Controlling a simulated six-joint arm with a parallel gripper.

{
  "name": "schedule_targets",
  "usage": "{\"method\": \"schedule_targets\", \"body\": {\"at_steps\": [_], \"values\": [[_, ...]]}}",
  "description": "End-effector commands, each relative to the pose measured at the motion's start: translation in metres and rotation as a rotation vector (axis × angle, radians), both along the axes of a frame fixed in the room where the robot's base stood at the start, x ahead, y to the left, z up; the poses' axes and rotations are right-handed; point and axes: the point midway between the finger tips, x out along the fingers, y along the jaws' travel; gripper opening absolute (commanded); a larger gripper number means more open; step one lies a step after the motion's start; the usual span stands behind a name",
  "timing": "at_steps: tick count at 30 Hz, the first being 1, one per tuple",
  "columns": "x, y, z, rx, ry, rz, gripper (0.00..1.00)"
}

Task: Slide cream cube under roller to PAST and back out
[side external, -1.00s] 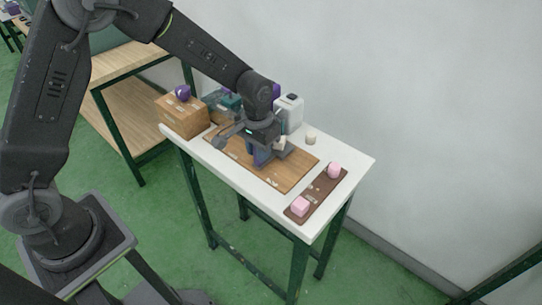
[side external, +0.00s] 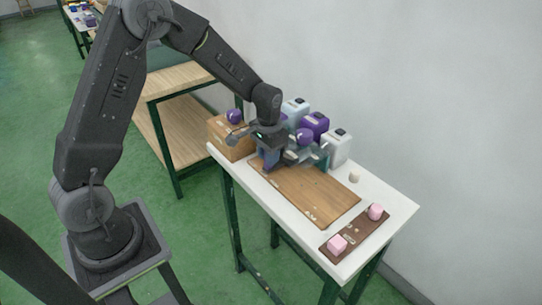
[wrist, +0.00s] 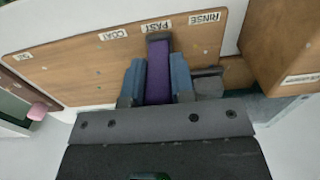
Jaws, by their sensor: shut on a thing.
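My gripper (side external: 268,156) is low over the left end of the wooden board (side external: 322,200), shut on a purple piece (wrist: 158,75). In the wrist view, blue pads flank this piece and its dark far end is just below the PAST label (wrist: 157,25). I cannot tell whether it is the roller. A small cream piece (side external: 354,177) stands on the white table beside the board's right part; its shape is too small to be sure it is the cream cube. No cream cube shows in the wrist view, and the area under my gripper is hidden.
A wooden box (side external: 228,146) with a purple ball (side external: 234,116) stands at the board's left end. The board's right part is clear.

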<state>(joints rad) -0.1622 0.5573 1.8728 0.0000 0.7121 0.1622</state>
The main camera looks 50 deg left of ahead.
Motion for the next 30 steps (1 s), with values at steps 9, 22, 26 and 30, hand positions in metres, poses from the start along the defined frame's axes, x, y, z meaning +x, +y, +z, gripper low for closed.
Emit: {"method": "schedule_targets", "body": {"at_steps": [9,22,26,30], "values": [[0.001,0.000,0.001,0.000,-0.003,0.000,0.37],[0.001,0.000,0.004,0.000,-0.002,0.000,0.49],[0.001,0.000,0.018,0.001,-0.005,0.000,0.49],[0.002,0.000,0.047,0.001,-0.008,0.000,0.49]]}}
